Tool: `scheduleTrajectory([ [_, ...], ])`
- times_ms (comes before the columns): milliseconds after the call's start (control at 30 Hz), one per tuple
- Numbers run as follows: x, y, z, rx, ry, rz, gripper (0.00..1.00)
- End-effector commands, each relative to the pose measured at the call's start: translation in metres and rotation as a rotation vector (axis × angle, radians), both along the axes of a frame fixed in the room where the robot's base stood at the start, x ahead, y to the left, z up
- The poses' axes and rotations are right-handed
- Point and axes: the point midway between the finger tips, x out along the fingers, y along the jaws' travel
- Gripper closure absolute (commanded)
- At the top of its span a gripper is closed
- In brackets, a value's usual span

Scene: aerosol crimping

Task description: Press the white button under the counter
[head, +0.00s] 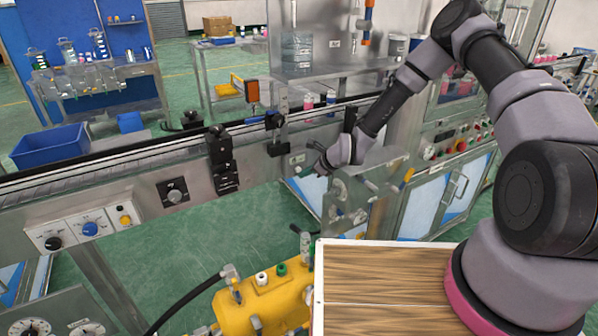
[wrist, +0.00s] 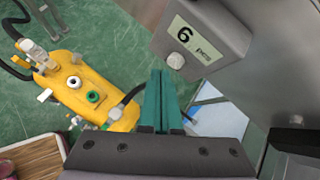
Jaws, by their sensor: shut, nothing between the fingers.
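In the wrist view, a grey metal box carries the counter (wrist: 187,39), a pale label that reads "6 pcs". A small white button (wrist: 175,61) sits just below the counter on the same box. My gripper (wrist: 160,73) has two teal fingers lying together, with nothing between them. Their tips appear just left of and below the button in the picture. I cannot tell whether they touch it. In the head view, my gripper (head: 321,169) is beside the conveyor's front side, small and partly hidden. The button cannot be made out there.
A yellow machine (wrist: 106,98) with a white and a green fitting stands lower, at the left in the wrist view. The conveyor (head: 110,170) runs behind my arm. A metal panel with knobs (head: 350,197) stands close below my gripper. Green floor shows between them.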

Motion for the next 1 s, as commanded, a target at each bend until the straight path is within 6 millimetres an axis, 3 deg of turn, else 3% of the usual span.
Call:
scheduleTrajectory([
  [1000,0.0095,0.0065,0.0000,0.000,0.001,-0.001,1.00],
])
